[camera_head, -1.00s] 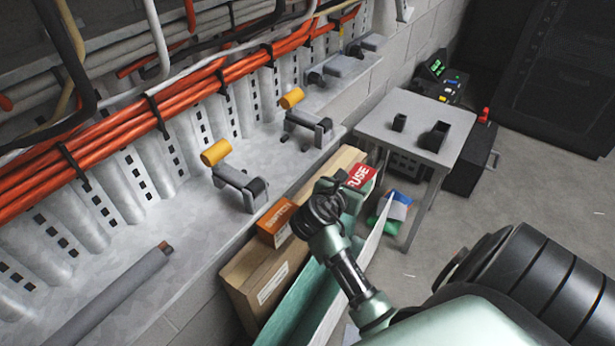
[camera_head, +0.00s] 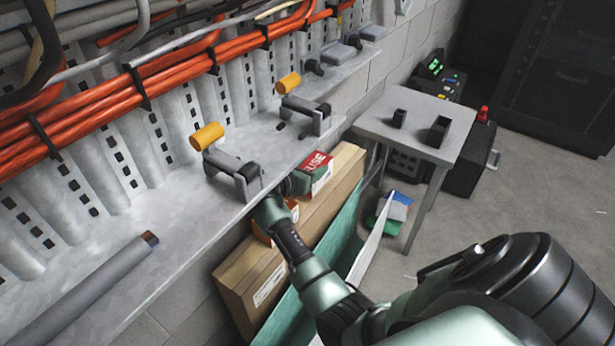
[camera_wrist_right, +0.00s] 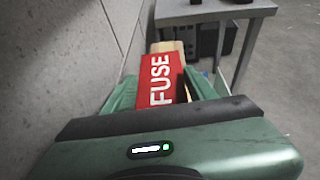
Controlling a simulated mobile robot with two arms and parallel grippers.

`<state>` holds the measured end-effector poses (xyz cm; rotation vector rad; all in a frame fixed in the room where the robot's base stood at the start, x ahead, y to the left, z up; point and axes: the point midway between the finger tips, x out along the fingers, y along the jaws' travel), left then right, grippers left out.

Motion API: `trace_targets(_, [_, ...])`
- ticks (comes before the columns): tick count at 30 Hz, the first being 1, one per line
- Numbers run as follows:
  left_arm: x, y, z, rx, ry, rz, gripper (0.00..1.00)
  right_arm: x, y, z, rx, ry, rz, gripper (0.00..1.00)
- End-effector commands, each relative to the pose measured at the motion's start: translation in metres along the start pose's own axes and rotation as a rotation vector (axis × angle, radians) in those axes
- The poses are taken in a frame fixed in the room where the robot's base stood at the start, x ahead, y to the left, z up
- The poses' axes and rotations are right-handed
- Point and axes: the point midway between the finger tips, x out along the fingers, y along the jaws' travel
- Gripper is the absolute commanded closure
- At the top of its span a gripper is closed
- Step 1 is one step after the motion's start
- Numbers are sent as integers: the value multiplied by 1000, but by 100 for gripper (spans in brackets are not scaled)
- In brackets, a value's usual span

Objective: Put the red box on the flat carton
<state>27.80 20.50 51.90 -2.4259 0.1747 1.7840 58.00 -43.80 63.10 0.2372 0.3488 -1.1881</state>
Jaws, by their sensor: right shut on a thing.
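The red box (camera_head: 316,172), marked FUSE, is between the fingers of my right gripper (camera_head: 294,185), which is shut on it. The red box also shows in the right wrist view (camera_wrist_right: 160,80), with a green finger on each side. The flat carton (camera_head: 262,277) is long and brown and lies beside the wall, below the grey ledge. The box overlaps the carton's far part in the head view; I cannot tell whether they touch. The carton's far end shows beyond the box in the right wrist view (camera_wrist_right: 167,46). My left gripper is not in view.
An orange box (camera_head: 293,209) on the carton is partly hidden by my right arm. The grey ledge (camera_head: 178,222) with clamps is close on the left. A green open-topped container (camera_head: 335,247) lies along the carton's right. A small grey table (camera_head: 412,122) stands beyond.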

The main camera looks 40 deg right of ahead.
Motion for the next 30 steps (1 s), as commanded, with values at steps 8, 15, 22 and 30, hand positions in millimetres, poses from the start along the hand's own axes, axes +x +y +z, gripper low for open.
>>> trace_targets(8, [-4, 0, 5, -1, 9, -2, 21, 13, 4, -30, 0, -1, 1, 100])
trace_targets(15, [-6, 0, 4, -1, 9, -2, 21, 12, 4, -28, 0, -1, 1, 100])
trace_targets(22, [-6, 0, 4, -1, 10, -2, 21, 13, 4, -32, -1, 1, 0, 20])
trace_targets(30, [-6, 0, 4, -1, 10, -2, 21, 13, 4, -31, -1, 1, 0, 20])
